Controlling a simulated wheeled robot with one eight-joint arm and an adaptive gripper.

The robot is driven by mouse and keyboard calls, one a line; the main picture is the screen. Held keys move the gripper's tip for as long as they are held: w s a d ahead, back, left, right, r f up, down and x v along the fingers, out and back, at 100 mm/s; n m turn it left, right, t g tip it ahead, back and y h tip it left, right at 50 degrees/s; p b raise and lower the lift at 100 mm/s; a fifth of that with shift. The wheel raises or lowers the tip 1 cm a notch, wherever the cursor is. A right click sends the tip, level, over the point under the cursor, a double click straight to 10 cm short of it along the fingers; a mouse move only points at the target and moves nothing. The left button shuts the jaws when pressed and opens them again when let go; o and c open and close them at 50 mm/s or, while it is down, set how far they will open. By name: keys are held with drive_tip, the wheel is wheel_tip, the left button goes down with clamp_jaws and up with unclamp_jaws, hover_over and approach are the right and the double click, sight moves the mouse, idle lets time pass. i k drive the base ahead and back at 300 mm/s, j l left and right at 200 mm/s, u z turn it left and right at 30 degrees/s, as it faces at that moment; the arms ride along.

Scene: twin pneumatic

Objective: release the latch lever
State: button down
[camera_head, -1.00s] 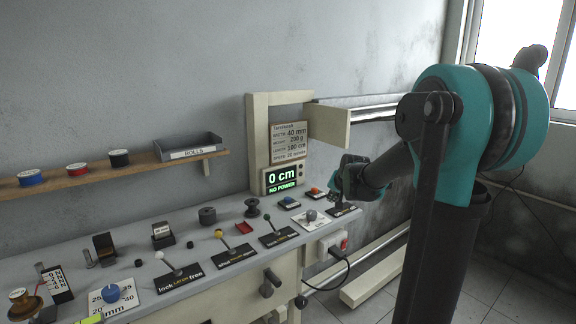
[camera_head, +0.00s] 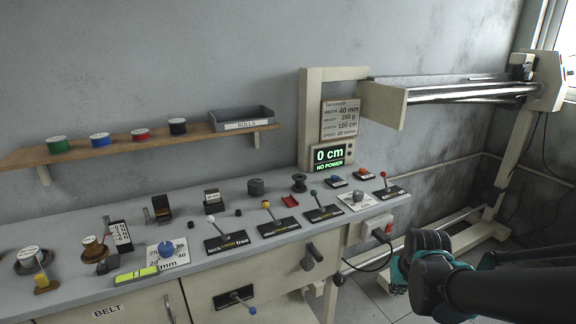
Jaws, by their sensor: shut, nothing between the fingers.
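The latch lever (camera_head: 216,223) has a white knob on a thin stem, set on a black plate (camera_head: 228,244) lettered "lock LATCH free". It stands on the bench left of the yellow-knobbed lever. Its stem leans up and to the left, toward the "lock" side. My gripper (camera_head: 402,268) is at the lower right, in front of the bench's right end, well away from the lever. It is shut and empty; its fingertips are partly hidden by its own body.
The display (camera_head: 329,155) reads "0 cm, NO POWER". A drawer crank (camera_head: 309,260) juts from the front.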

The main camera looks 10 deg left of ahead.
sight(210, 220)
drive_tip(key=u, duration=1.45)
